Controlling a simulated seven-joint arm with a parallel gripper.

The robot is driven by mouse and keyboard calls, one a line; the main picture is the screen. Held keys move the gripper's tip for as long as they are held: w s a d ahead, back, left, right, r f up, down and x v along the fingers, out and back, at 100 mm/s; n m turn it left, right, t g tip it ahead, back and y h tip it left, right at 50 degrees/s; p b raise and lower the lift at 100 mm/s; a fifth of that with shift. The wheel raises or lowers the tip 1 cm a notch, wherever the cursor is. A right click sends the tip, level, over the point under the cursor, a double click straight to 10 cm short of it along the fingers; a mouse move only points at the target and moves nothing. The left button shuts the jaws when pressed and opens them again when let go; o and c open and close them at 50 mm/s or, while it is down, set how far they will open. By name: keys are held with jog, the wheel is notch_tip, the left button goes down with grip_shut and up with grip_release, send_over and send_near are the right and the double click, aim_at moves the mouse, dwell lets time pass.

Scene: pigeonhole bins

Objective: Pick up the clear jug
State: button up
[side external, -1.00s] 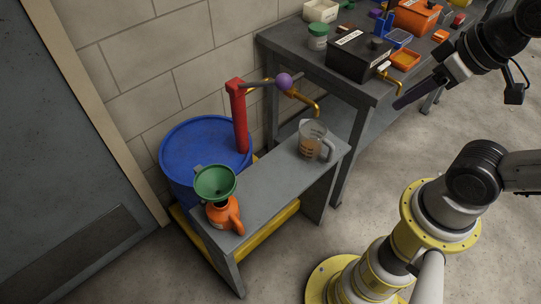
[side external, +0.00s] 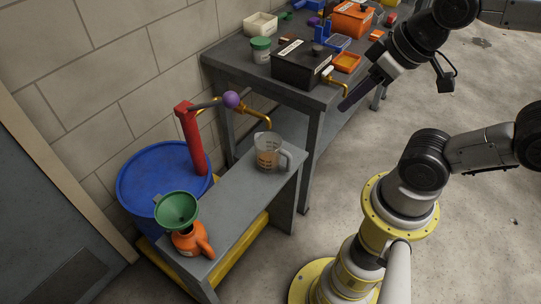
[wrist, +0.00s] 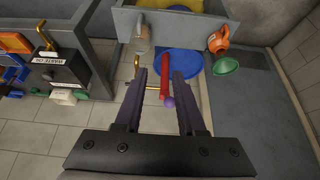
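The clear jug (side external: 268,153) stands upright on the right end of the low grey bench (side external: 225,205), its handle toward the right. It has an amber patch low down; I cannot tell whether that is liquid or marking. It also shows in the wrist view (wrist: 143,33), near the top and small. My gripper (side external: 343,106) is in the air, right of the jug and apart from it. In the wrist view my gripper (wrist: 158,76) has its two dark fingers spread with nothing between them.
A brass spout (side external: 258,113) from the red pump (side external: 193,140) reaches out just above the jug. A blue drum (side external: 150,180) stands behind the bench. An orange jug (side external: 190,240) with a green funnel (side external: 177,210) is at the bench's left end. A black box (side external: 300,66) sits on the workbench.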

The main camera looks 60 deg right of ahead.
aim_at(274, 157)
jog(key=w+f+n+g+h, duration=0.8)
jog(key=w+f+g, duration=0.1)
jog(key=w+f, duration=0.45)
notch_tip(274, 157, down, 24)
jog(key=w+a+n+t+h, duration=0.2)
jog(key=n+t+h, duration=0.5)
jog(key=n+h, duration=0.4)
jog(key=shift+n+y, duration=0.5)
jog(key=shift+y, duration=0.2)
jog(key=x, duration=1.3)
jog(key=shift+s+d+r, duration=0.1)
jog(key=shift+s+d, duration=0.05)
jog(key=shift+s, duration=0.05)
grip_shut()
